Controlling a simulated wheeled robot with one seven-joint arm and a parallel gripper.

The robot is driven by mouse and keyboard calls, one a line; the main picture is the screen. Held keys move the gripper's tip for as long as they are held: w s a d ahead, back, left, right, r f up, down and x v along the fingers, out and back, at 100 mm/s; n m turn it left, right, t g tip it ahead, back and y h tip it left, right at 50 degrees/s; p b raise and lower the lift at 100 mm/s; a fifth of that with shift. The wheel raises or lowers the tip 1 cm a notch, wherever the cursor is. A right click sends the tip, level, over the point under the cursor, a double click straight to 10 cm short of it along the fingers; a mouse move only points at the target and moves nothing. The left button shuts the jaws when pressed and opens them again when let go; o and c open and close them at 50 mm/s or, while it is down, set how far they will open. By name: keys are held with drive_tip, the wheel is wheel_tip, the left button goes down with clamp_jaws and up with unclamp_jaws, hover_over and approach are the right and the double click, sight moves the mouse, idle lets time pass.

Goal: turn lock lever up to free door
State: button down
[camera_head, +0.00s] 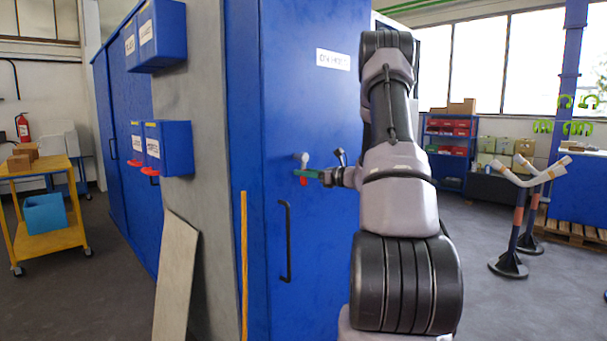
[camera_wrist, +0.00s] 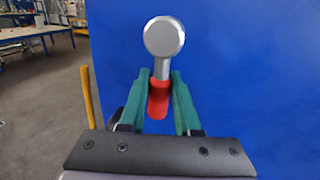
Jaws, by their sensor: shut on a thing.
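The blue door (camera_head: 315,110) stands upright and looks shut. On it is a lock lever with a round silver hub (camera_head: 302,157) and a red-tipped handle (camera_head: 303,181). The lever points down from its hub. My gripper (camera_head: 299,173) reaches it from the right with green fingers. In the wrist view, the hub (camera_wrist: 164,37) is above and the red handle (camera_wrist: 158,99) lies between the two green fingers of my gripper (camera_wrist: 160,80), which is shut on it. Part of the handle is hidden by the fingers in the head view.
A black door handle (camera_head: 287,242) is below the lever. A yellow bar (camera_head: 244,265) and a leaning board (camera_head: 177,275) stand to the left. Blue boxes (camera_head: 168,148) hang on the grey wall. A yellow cart (camera_head: 45,235) is far left. Stands (camera_head: 512,240) are at right.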

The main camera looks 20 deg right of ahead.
drive_tip(key=shift+d, duration=0.15)
drive_tip(key=shift+w+d+r+n+g+h, duration=0.25)
drive_tip(key=shift+d+r+n+h, duration=0.55)
drive_tip(key=shift+n, duration=1.65)
drive_tip(key=shift+w+d+r+n+h, duration=0.3)
drive_tip(key=shift+d+r+n+h, duration=0.5)
drive_tip(key=shift+n, duration=1.7)
drive_tip(key=shift+w+d+r+n+g+h, duration=0.25)
drive_tip(key=shift+d+r+n+h, duration=0.55)
drive_tip(key=shift+n, duration=1.65)
drive_tip(key=shift+a+r, duration=0.2)
drive_tip(key=c, duration=0.6)
unclamp_jaws()
drive_tip(key=v, duration=1)
drive_tip(key=shift+s, duration=0.45)
